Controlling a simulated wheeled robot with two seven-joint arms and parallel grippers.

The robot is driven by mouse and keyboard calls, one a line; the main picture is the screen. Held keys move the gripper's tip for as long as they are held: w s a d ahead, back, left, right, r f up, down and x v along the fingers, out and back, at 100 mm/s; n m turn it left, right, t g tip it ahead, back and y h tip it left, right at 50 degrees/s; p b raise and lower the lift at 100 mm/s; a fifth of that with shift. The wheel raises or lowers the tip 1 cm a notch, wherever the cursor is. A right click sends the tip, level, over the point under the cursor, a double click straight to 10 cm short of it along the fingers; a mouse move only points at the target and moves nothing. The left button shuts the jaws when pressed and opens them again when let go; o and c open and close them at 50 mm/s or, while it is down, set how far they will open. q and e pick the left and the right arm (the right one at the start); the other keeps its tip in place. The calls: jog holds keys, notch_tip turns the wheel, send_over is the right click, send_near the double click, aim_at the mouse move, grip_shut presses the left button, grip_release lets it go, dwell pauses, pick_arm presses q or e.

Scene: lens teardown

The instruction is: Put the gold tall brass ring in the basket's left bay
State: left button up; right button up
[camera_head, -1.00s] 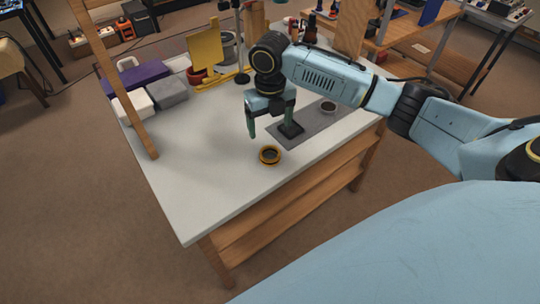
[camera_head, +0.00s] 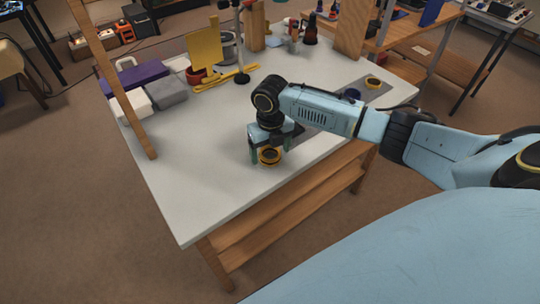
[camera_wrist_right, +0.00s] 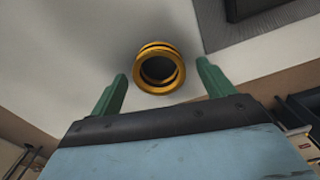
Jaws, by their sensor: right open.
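The gold tall brass ring (camera_head: 269,157) stands on the white table near its front edge, partly covered by my right gripper in the head view. My right gripper (camera_head: 269,151) is open and low over the ring, a finger toward each side of it. In the right wrist view the ring (camera_wrist_right: 159,86) lies between and a little beyond the two green fingertips (camera_wrist_right: 161,71), with gaps on both sides. I cannot make out a basket with bays for certain. My left gripper is not in view.
A grey mat (camera_head: 384,88) at the right carries another yellow ring (camera_head: 373,82) and a dark blue ring (camera_head: 354,94). A yellow stand (camera_head: 205,48), a purple box (camera_head: 138,76) and grey and white blocks stand at the back left. The table's front left is clear.

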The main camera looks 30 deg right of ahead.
jog(key=shift+r, duration=0.15)
jog(key=c, duration=1.2)
